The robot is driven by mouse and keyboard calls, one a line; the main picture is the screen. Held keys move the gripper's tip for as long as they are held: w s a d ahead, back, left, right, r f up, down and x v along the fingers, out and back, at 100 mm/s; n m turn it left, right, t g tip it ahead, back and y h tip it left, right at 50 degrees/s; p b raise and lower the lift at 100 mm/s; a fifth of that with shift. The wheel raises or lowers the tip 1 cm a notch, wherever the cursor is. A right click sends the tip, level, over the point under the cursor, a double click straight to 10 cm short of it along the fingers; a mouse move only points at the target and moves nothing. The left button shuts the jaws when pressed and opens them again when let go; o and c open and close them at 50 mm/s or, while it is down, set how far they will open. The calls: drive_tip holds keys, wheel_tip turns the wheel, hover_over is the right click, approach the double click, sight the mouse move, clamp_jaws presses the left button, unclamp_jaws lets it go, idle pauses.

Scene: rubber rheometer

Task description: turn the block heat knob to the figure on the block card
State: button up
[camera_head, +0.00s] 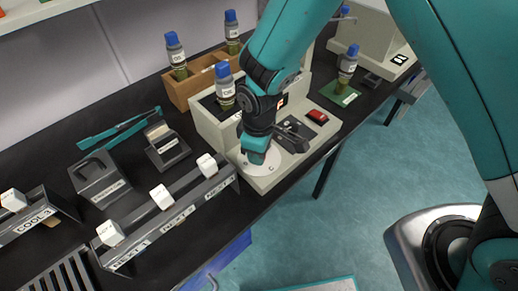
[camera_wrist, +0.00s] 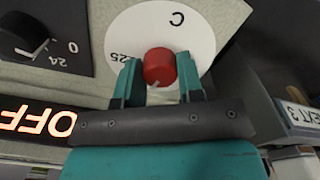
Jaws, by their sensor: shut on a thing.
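The block heat knob (camera_wrist: 159,67) is red with a pale pointer line, and sits on a round white dial (camera_wrist: 201,31). My gripper (camera_wrist: 158,80) is shut on the knob, with one teal finger on each side. In the head view my gripper (camera_head: 256,150) covers the knob, and part of the white dial (camera_head: 262,169) shows around it. The pointer seems to lie towards the gripper side; its exact figure is hidden. I cannot pick out the block card.
A black knob (camera_wrist: 25,32) with "0" and "24" is beside the dial, near a lit "OFF" display (camera_wrist: 36,122). A red switch (camera_head: 317,115) is on the machine. A rack with white blocks (camera_head: 161,197) stands close at left. Capped bottles (camera_head: 175,55) stand behind.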

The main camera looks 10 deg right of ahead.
drive_tip(key=shift+m, duration=1.5)
drive_tip(key=o, duration=0.9)
wheel_tip(320, 180, up, 18)
drive_tip(key=shift+f+b, duration=0.25)
drive_tip(key=shift+b, duration=0.2)
drive_tip(key=s+d+r+m+y, duration=0.1)
drive_tip(key=s+d+r, duration=0.1)
drive_tip(key=s, duration=0.3)
drive_tip(key=s+d+r+y, duration=0.1)
drive_tip(key=s+d+r, duration=0.2)
drive_tip(key=s, duration=0.2)
drive_tip(key=s+d+r+m+y, duration=0.1)
drive_tip(key=s+d+r+y, duration=0.1)
drive_tip(key=s, duration=0.4)
drive_tip(key=shift+s+d+r+m, duration=0.15)
drive_tip(key=shift+d+r, duration=0.15)
drive_tip(key=shift+d, duration=0.15)
drive_tip(key=shift+w+d+r+m, duration=0.15)
drive_tip(key=shift+d+r, duration=0.1)
drive_tip(key=shift+d, duration=0.15)
